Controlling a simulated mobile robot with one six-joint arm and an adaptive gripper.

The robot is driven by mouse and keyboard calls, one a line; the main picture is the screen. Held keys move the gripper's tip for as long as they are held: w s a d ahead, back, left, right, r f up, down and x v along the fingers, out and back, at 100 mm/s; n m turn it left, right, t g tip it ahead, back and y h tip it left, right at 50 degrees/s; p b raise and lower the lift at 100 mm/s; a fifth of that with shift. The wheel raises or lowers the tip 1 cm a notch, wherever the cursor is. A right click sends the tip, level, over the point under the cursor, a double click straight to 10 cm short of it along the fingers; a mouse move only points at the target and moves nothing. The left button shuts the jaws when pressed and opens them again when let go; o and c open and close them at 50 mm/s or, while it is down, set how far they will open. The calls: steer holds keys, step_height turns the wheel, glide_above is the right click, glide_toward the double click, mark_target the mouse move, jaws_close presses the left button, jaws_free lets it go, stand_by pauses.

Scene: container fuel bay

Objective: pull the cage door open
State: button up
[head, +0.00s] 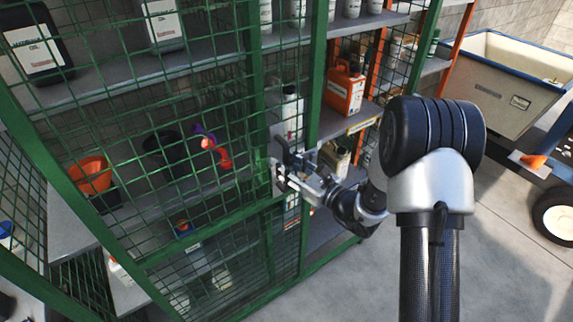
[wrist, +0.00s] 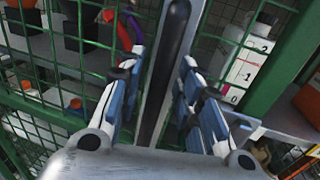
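The cage door (head: 225,205) is green wire mesh in a green frame, with shelves behind it. I cannot tell whether it stands slightly ajar. In the wrist view its upright black bar handle (wrist: 171,60) runs between the two fingers of my gripper (wrist: 160,92). The fingers are apart, one on each side of the bar, and gaps show between them and it. In the head view my gripper (head: 284,168) is at the door's right-hand upright, and the handle is mostly hidden by it there.
Behind the mesh are an orange bowl (head: 91,175), a black pot (head: 166,153) and several bottles. An orange canister (head: 345,88) stands on the shelf at right. A cream bin (head: 505,85) on a wheeled cart stands far right. The concrete floor (head: 500,250) at lower right is clear.

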steer(key=shift+s, duration=0.1)
steer(key=v, duration=1.2)
steer(key=shift+r, duration=0.1)
steer(key=s+a+r+n+g, duration=0.4)
steer(key=s+a+n+g, duration=0.15)
steer(key=s+n, duration=0.3)
steer(key=s+a+r+n+g, duration=0.45)
steer(key=s+n+g, duration=0.25)
steer(key=s, duration=0.3)
steer(key=s+d+n+h, duration=0.4)
steer(key=s+n+h, duration=0.2)
steer(key=s, duration=0.1)
steer(key=s+d+r+n+t+h, duration=0.1)
steer(key=d+n+t+h, duration=0.3)
steer(key=d, duration=0.7)
steer(key=r+n+h, duration=0.1)
steer(key=h, duration=0.1)
steer(key=shift+s+r+h, duration=0.35)
steer(key=shift+r+h, duration=0.05)
